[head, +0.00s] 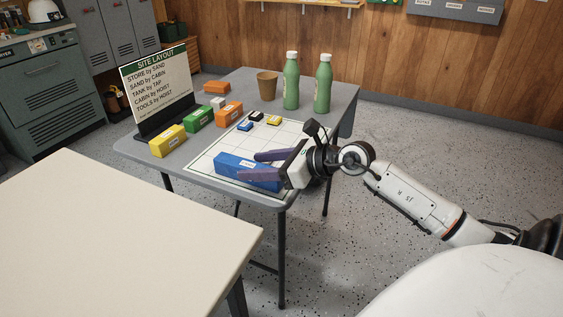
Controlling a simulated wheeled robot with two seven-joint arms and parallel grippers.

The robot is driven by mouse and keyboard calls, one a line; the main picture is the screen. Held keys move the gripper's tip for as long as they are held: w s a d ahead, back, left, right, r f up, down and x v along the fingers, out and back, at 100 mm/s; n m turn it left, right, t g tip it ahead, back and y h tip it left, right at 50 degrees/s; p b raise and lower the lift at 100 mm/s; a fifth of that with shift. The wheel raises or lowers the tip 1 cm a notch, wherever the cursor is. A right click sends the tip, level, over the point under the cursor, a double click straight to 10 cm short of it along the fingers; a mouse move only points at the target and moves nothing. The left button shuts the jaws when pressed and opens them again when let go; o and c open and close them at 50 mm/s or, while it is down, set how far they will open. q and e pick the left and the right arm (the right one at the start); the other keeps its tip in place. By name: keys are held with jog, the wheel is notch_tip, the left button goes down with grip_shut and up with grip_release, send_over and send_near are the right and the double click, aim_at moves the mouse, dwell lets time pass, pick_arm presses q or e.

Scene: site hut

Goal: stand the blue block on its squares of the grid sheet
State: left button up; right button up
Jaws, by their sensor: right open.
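The blue block (230,163) lies lengthwise near the front edge of the white grid sheet (300,128) on the grey table. A pale label shows on its top. My right gripper (250,166) reaches in from the right with its purple fingers open. One finger is in front of the block's near side and the other is at its far side. The block's right end is partly hidden by the gripper. I cannot tell whether the fingers touch it. The squares under the block are hidden. My left gripper is not in view.
Small blue, black and yellow pieces (273,120) are on the sheet's far part. Yellow (167,142), green (199,119) and orange (229,114) blocks stand left of it, by the site layout sign (158,84). Two green bottles (291,84) and a brown cup (267,85) are behind.

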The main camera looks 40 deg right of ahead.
jog(key=v, duration=0.8)
jog(key=shift+s+d+r+p, duration=0.15)
jog(key=shift+s+p, duration=0.1)
jog(key=shift+p, duration=0.05)
